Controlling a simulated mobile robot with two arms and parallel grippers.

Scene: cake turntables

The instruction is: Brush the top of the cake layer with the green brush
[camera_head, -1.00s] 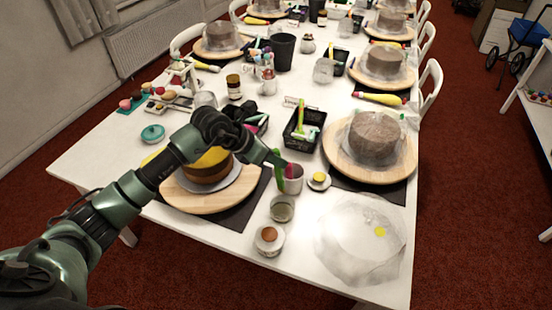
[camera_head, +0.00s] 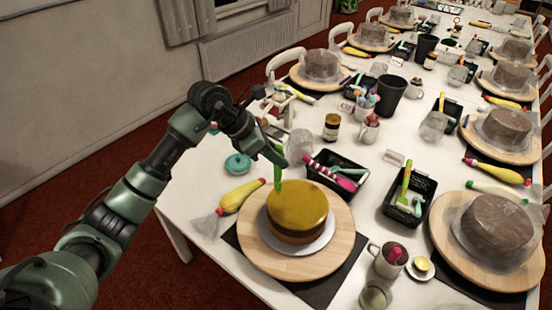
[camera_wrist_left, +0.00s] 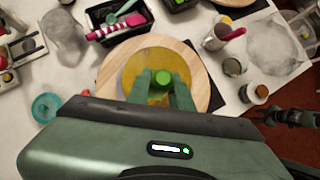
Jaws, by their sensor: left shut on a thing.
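My left gripper (camera_head: 274,152) is shut on the green brush (camera_head: 278,174), which hangs steeply down. The brush's lower end is at the far left edge of the cake layer (camera_head: 299,206); I cannot tell whether it touches. The round cake layer has a yellow top and brown side. It sits on a pale disc (camera_head: 325,238) on a wooden turntable (camera_head: 340,230). In the left wrist view, the fingers (camera_wrist_left: 161,92) flank the brush's round green end (camera_wrist_left: 162,78) over the cake. A dark part at that view's right edge seems to be my right gripper (camera_wrist_left: 282,117); its jaws are unclear.
A yellow piping bag (camera_head: 240,196) lies left of the turntable. A black tray (camera_head: 336,180) with tools stands behind it. A mug (camera_head: 386,262) and a glass (camera_head: 374,298) stand to the right. More wrapped cakes (camera_head: 498,226) stand along the table.

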